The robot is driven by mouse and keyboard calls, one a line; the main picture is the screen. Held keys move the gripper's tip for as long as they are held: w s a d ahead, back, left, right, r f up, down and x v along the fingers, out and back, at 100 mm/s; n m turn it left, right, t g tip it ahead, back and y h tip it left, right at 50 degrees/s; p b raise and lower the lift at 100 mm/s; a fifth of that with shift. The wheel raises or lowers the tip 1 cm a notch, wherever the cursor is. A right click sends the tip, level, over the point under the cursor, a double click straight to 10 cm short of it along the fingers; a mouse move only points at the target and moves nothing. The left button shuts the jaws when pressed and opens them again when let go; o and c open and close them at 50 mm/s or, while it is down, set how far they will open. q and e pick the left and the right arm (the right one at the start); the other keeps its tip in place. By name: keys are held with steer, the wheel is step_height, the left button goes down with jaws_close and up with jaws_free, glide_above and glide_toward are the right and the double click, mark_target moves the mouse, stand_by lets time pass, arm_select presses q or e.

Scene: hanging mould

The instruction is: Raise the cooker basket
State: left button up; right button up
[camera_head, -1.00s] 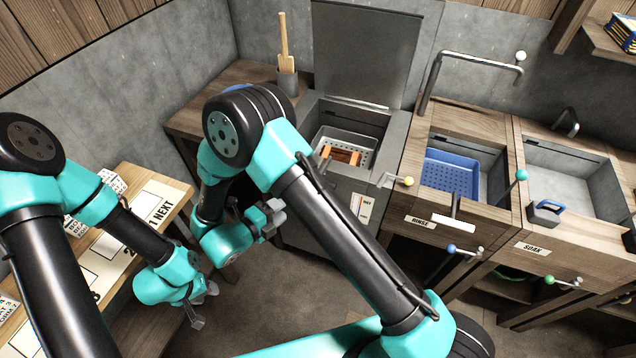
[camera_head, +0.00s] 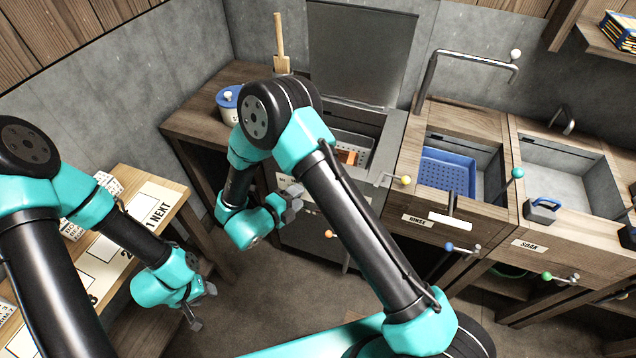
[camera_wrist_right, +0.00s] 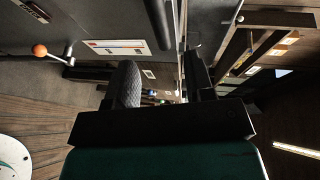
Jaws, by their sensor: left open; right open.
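The cooker is a grey metal box (camera_head: 388,140) with its lid (camera_head: 362,50) standing open. The perforated cooker basket (camera_head: 352,139) sits down inside it, partly hidden by my right arm, with an orange-brown item (camera_head: 347,157) in it. A lever with a yellow knob (camera_head: 405,180) is at the cooker's right front edge. An orange knob (camera_head: 331,234) is low on its front; it also shows in the right wrist view (camera_wrist_right: 40,50). My right gripper (camera_head: 291,203) is open and empty before the cooker's front, apart from both knobs. My left gripper (camera_head: 203,305) is open and empty, low beside the left bench.
A blue-lidded pot (camera_head: 228,103) stands on the wooden counter left of the cooker. Right of the cooker are the rinse basin with a blue basket (camera_head: 447,174) and the soak basin (camera_head: 560,172). A labelled bench (camera_head: 150,205) is at left.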

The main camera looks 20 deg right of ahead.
steer(key=x, duration=0.9)
steer(key=shift+w+d, duration=0.15)
steer(key=shift+d, duration=0.05)
steer(key=shift+c, duration=0.3)
jaws_close()
